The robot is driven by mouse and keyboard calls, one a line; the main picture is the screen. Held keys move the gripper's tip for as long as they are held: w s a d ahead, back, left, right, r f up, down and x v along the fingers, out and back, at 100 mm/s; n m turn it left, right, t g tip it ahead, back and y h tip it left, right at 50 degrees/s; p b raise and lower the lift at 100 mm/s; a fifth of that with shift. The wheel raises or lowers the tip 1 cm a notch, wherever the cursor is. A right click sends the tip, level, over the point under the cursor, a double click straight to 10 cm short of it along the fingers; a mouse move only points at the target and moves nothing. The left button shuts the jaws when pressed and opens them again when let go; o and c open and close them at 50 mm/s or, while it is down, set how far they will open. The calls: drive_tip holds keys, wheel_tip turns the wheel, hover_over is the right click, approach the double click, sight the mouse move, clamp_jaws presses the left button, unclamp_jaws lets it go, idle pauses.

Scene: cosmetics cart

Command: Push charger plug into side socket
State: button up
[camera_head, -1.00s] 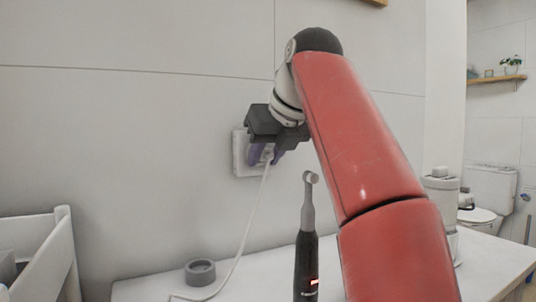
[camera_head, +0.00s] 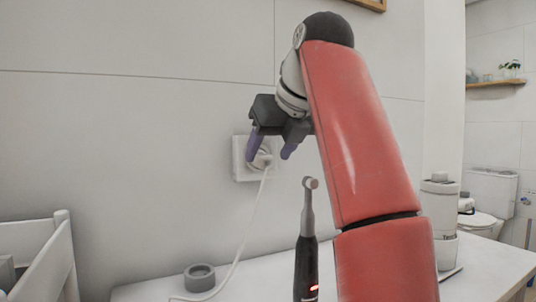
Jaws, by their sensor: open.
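The white charger plug (camera_head: 263,161) sits at the white wall socket (camera_head: 241,168), its face against the socket plate as far as I can see. Its white cord (camera_head: 247,222) hangs down to the counter. My gripper (camera_head: 272,152) is open, with its purple fingers apart just in front of the socket. The left finger overlaps the plug in the picture and the right finger is clear of it. I cannot tell how deep the plug sits in the socket.
A black electric toothbrush (camera_head: 307,255) with a red light stands upright on the white counter (camera_head: 251,281). A grey ring-shaped base (camera_head: 200,276) is to its left. A white bottle (camera_head: 440,205) stands at the right. A white rack (camera_head: 48,255) is at the left.

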drive_tip(key=s+d+b, duration=0.3)
drive_tip(key=s+d, duration=0.1)
drive_tip(key=s, duration=0.7)
drive_tip(key=shift+d, duration=0.3)
